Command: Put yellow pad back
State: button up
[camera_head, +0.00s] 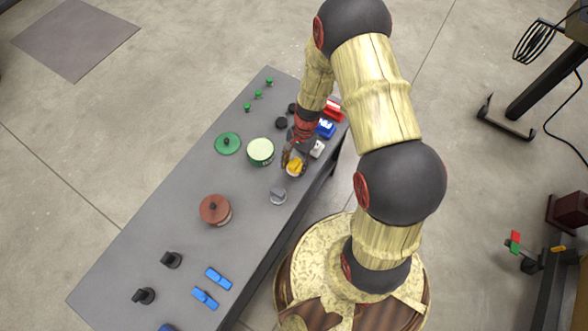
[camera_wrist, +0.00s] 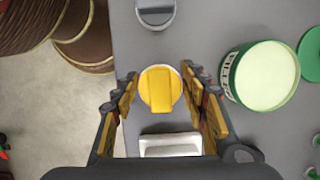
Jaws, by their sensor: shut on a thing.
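The yellow pad (camera_head: 295,164) is near the right edge of the grey table. It is a round yellow disc with a raised yellow bar, and it also shows in the wrist view (camera_wrist: 159,90), with a pale rim under it. My gripper (camera_head: 293,159) comes down over it from above, with one finger on each side in the wrist view (camera_wrist: 160,82). It is shut on the yellow pad. Whether the pad touches the table is hard to tell.
On the grey table (camera_head: 170,240), a white block (camera_wrist: 170,145) and a grey knobbed piece (camera_head: 278,195) lie close by. A green open tin (camera_head: 260,152) with its lid (camera_head: 228,143) and a brown pot (camera_head: 215,210) stand left. Blue and red pieces (camera_head: 325,128) sit behind.

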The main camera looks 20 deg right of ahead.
aim_at(294, 169)
jog(key=shift+w+d+b+x, duration=0.15)
jog(key=shift+b+x, duration=0.1)
jog(key=shift+x, duration=0.55)
jog(key=shift+w+d+b+x, duration=0.1)
jog(key=shift+d+b+x, duration=0.1)
jog(key=shift+x, duration=0.55)
jog(key=shift+a+f, duration=0.1)
jog(key=shift+f, duration=0.05)
jog(key=shift+f, duration=0.1)
jog(key=o, duration=1.1)
